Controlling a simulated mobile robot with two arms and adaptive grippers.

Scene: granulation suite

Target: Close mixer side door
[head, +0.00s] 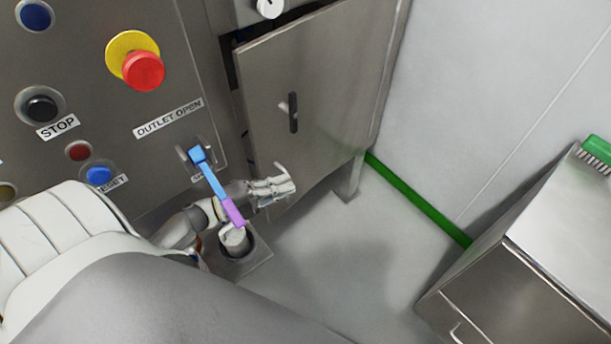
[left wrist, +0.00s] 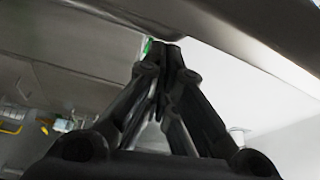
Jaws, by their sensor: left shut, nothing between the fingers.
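The mixer side door (head: 335,75) is a grey metal panel with a dark upright handle (head: 292,112). It stands slightly ajar: a dark gap shows along its left edge, near the top. My left gripper (head: 290,180) is shut and empty at the door's lower part, below the handle. I cannot tell whether it touches the door. In the left wrist view the closed fingertips (left wrist: 160,46) are close under a grey metal edge, which may be the door's. My right gripper is out of view.
The mixer's control panel (head: 75,75) is at the left, with a red emergency button (head: 142,70). A blue and purple bar (head: 215,180) crosses in front of my left wrist. A steel cabinet (head: 530,250) carries a green brush (head: 598,150). The floor between is clear.

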